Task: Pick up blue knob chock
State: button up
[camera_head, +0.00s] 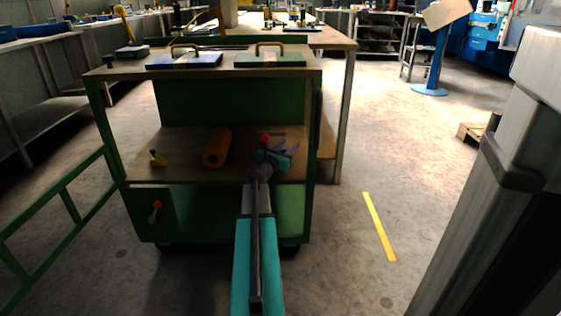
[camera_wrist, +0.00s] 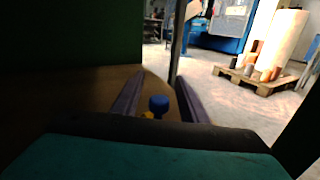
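A blue knob (camera_wrist: 158,104) with a bit of yellow below it shows in the wrist view, between and beyond the two fingers of my gripper (camera_wrist: 157,97). The fingers stand apart, and I see no contact with the knob. The lower part of this chock is hidden by the gripper's body. In the head view my gripper (camera_head: 280,151) is over the right part of the cart's lower shelf (camera_head: 187,172). There I cannot make out the blue knob; the gripper and arm may cover it.
A yellow piece with a dark knob (camera_head: 157,158) and an orange cylinder (camera_head: 216,147) lie left on the shelf. A red knob (camera_head: 265,138) shows close beside my gripper. The cart's top (camera_head: 228,72) overhangs the shelf and carries two handled plates. Green cart posts bound the sides.

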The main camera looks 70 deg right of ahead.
dwell(0.3)
grip_shut()
jog(key=shift+r, duration=0.2)
jog(key=shift+r+p, duration=0.75)
jog(key=a+p, duration=0.1)
jog(key=a, duration=0.4)
jog(key=w+a+p, duration=0.1)
jog(key=a+p, duration=0.1)
jog(key=a, duration=0.3)
jog(key=a+p, duration=0.1)
jog(key=a, duration=0.5)
jog(key=shift+w+p, duration=0.25)
jog(key=shift+p, duration=0.1)
jog(key=shift+w+a+p, duration=0.1)
jog(key=shift+a+p, duration=0.3)
jog(key=shift+p, duration=0.75)
jog(key=shift+a+f+p, duration=0.1)
jog(key=shift+a+p, duration=0.4)
jog(key=shift+p, duration=0.35)
jog(key=shift+a, duration=0.1)
